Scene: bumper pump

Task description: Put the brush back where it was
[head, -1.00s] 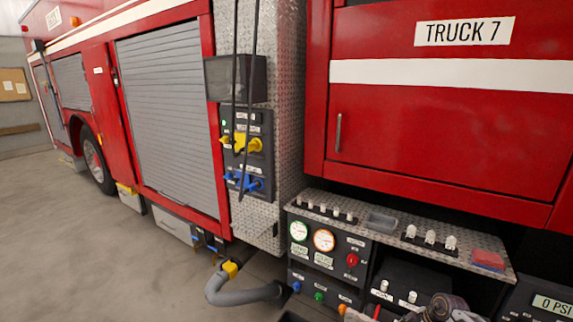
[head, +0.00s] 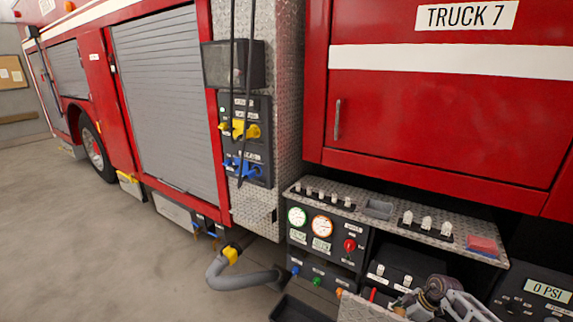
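I cannot make out a brush for certain in the head view. A flat red block (head: 482,244) lies at the right end of the diamond-plate shelf (head: 345,215); I cannot tell whether it is a brush or a sponge. My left gripper is out of view.
A pump panel (head: 325,245) with gauges and knobs is under the shelf. White-capped switches (head: 427,224) stand on the shelf. A grey hose (head: 245,285) curves out at the lower left beside a dark tray (head: 300,308). The floor to the left is clear.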

